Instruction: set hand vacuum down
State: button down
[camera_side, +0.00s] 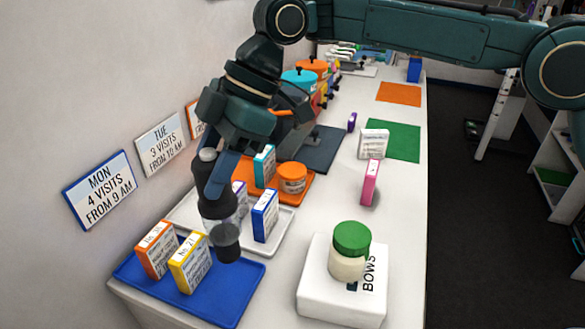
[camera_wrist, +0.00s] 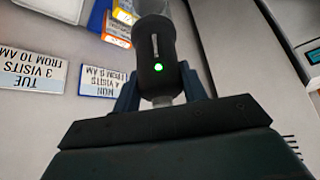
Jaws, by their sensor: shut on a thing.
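The hand vacuum (camera_side: 210,168) is dark grey and black with a clear section and a dark round end at the bottom. My gripper (camera_side: 217,180) is shut on it and holds it roughly upright, with its lower end over or near the far right corner of the blue tray (camera_side: 238,290). I cannot tell whether that end touches anything. In the wrist view the hand vacuum (camera_wrist: 156,45) shows a lit green light, and my gripper's fingers (camera_wrist: 160,90) stand on either side of it.
The blue tray holds an orange box (camera_side: 156,250) and a yellow box (camera_side: 190,263). A white tray (camera_side: 283,225) with boxes and an orange tray (camera_side: 300,190) lie behind. A BOWS box (camera_side: 325,300) carries a green-lidded jar (camera_side: 350,250). Wall signs (camera_side: 98,188) stand close at left.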

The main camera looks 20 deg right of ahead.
aim_at(214, 221)
jog(key=shift+s+a+f+n, duration=0.25)
jog(key=shift+s+a+n, duration=0.05)
jog(key=shift+s+a, duration=0.25)
jog(key=shift+f, duration=0.1)
jog(key=shift+w+f, duration=0.1)
jog(key=shift+f, duration=3.95)
jog(key=c, duration=0.8)
grip_release()
